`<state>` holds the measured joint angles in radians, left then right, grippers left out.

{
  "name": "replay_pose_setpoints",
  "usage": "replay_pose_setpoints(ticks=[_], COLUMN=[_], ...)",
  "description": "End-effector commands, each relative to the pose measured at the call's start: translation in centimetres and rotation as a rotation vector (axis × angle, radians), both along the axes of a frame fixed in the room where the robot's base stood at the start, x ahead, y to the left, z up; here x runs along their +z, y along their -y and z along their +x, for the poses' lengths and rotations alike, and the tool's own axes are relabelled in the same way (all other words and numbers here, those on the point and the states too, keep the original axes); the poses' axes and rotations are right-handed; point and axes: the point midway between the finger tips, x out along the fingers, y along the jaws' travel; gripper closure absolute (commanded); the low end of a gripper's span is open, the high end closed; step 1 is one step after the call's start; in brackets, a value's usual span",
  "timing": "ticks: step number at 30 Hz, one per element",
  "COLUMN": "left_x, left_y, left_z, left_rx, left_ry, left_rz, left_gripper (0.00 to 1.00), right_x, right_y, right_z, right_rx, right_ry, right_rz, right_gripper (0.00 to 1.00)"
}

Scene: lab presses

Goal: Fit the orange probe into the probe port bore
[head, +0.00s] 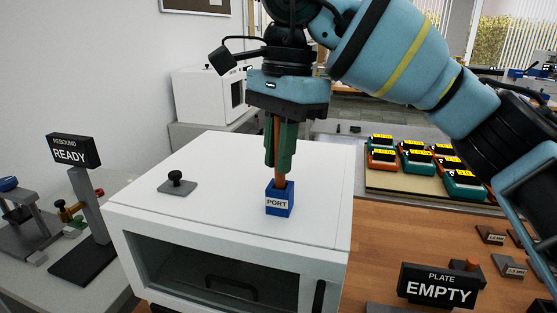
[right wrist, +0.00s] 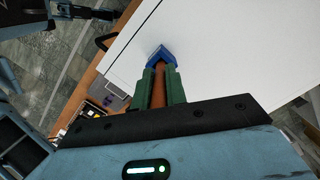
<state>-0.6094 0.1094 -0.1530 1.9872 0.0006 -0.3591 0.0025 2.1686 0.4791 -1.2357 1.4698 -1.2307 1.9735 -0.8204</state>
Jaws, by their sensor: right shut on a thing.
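The blue probe port (head: 279,205), labelled PORT, stands on top of the white cabinet (head: 230,165). My right gripper (head: 279,165) is above the port, its green fingers pointing down and shut on the orange probe (head: 281,184). The probe is close to upright in the head view. Its lower end meets the top of the port; the bore is hidden, so I cannot tell how deep the tip is. In the right wrist view the probe (right wrist: 159,92) runs between the fingers towards the blue port (right wrist: 160,52).
A black knob (head: 176,184) on a grey plate lies left of the port. A READY sign (head: 72,150) stands at left. An EMPTY plate sign (head: 440,285) is on the wooden bench at right, before a board of orange and green devices (head: 418,160).

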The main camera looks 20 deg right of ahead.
Motion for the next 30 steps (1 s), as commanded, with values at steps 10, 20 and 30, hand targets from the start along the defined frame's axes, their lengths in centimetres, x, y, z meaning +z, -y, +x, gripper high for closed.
replay_pose_setpoints(ticks=[10,20,30], left_x=[0.1,0.1,0.1], left_y=[-0.1,-0.1,-0.1], left_z=[0.2,0.1,0.1], left_rx=[-0.003,-0.004,-0.004], left_ry=[0.004,0.003,0.004], left_rz=[0.002,0.003,0.003], left_gripper=[0.64,0.64,0.64], right_x=[-1.5,-1.9,-1.7], right_y=[0.0,0.0,0.0], right_z=[-0.1,0.0,0.0], right_rx=[0.0,0.0,0.0], right_ry=[0.001,0.001,0.001], right_rz=[0.0,0.0,0.0], right_gripper=[1.0,0.68,0.65])
